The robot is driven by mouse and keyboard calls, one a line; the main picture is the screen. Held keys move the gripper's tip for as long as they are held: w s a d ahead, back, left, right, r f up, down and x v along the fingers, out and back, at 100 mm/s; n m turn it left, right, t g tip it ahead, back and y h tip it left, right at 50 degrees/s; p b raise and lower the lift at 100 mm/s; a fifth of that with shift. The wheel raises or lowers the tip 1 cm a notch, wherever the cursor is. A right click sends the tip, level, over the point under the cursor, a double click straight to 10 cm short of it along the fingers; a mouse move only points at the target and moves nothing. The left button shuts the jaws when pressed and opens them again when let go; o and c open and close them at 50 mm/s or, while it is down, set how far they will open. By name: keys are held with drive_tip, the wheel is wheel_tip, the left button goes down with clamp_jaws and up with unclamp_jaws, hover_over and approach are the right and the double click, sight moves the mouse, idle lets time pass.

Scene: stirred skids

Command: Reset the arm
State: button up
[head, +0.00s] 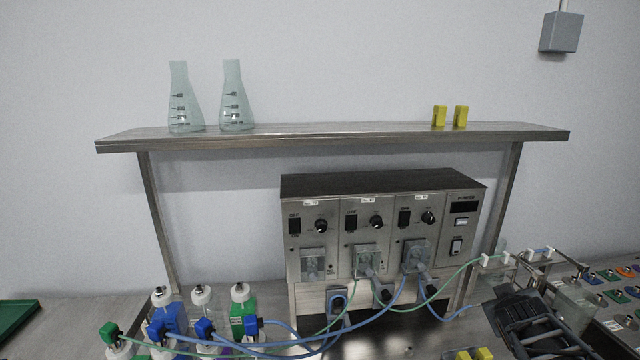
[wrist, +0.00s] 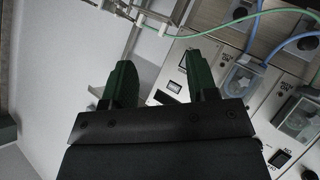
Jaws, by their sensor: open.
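My gripper (wrist: 156,88) shows in the wrist view with two dark green fingers apart and nothing between them. Beyond the fingers is the front of the metal pump unit (wrist: 232,80), seen tilted. In the head view a dark part of my arm (head: 535,325) shows at the lower right, right of the pump unit (head: 383,225). The fingertips cannot be made out in the head view.
A metal shelf (head: 330,134) above the pump unit holds two flasks (head: 185,100) and two yellow clips (head: 439,117). Capped bottles (head: 168,312) stand at lower left. Blue and green tubes (head: 440,285) run across the front. A panel with coloured parts (head: 610,290) lies at right.

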drive_tip(key=s+a+f+g+y, duration=0.1)
drive_tip(key=s+a+y, duration=0.1)
drive_tip(key=a, duration=0.5)
drive_tip(key=s+a+f+g+y, duration=0.2)
drive_tip(key=s+a, duration=0.3)
drive_tip(key=a, duration=0.2)
drive_tip(key=s+a+f+m+g+y, duration=0.1)
drive_tip(key=s+a+f+g+y, duration=0.1)
drive_tip(key=a, duration=0.6)
drive_tip(key=shift+s+y, duration=0.3)
drive_tip(key=shift+s, duration=0.45)
drive_tip(key=shift+d, duration=0.2)
